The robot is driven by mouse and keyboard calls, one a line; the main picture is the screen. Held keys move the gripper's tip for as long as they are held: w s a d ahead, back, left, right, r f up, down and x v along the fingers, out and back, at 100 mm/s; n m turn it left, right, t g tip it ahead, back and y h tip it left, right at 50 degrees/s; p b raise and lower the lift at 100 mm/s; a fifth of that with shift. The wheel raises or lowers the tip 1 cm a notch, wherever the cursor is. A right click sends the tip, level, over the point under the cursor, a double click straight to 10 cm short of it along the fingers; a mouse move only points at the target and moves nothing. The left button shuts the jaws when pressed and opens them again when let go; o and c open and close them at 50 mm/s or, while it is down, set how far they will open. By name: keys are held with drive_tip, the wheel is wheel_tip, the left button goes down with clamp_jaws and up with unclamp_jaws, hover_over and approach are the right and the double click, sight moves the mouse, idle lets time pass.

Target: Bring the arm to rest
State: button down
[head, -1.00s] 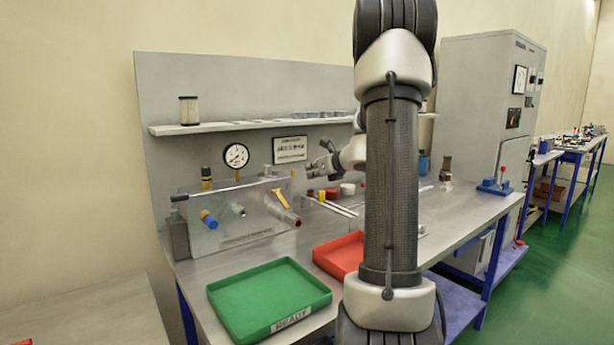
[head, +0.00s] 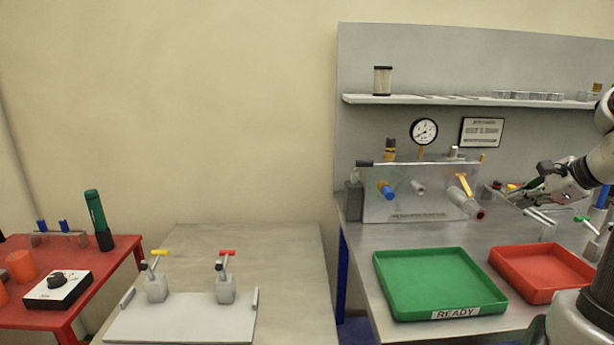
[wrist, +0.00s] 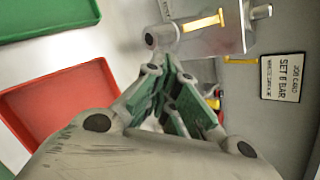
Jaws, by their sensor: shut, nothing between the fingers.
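My gripper (head: 516,198) reaches in from the right edge of the head view. It hangs over the bench, right of the grey pipe end (head: 468,205) on the clear panel and above the red tray (head: 520,293). In the wrist view my gripper (wrist: 170,68) has its green-padded fingers together with nothing seen between them. The red tray (wrist: 88,72) lies to the left there. The yellow-handled valve pipe (wrist: 160,36) is just beyond the fingertips; I cannot tell the exact gap.
A green READY tray (head: 400,300) sits at the bench front. A gauge (head: 424,131) and job card (head: 482,132) are behind, under a shelf (head: 450,100). At left are a table with two small valves on a plate (head: 180,325) and a red table (head: 100,280).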

drive_tip(key=s+a+r+n+g+h, duration=0.1)
drive_tip(key=s+a+r+n+g, duration=0.1)
drive_tip(key=s+a+n, duration=0.6)
drive_tip(key=s+a+r+n+g+h, duration=0.1)
drive_tip(key=s+a+n+g, duration=0.2)
drive_tip(key=s+a+n, duration=0.5)
drive_tip(key=shift+s+a+r+n+h, duration=0.4)
drive_tip(key=shift+s+n, duration=1.8)
drive_tip(key=shift+n, duration=1.6)
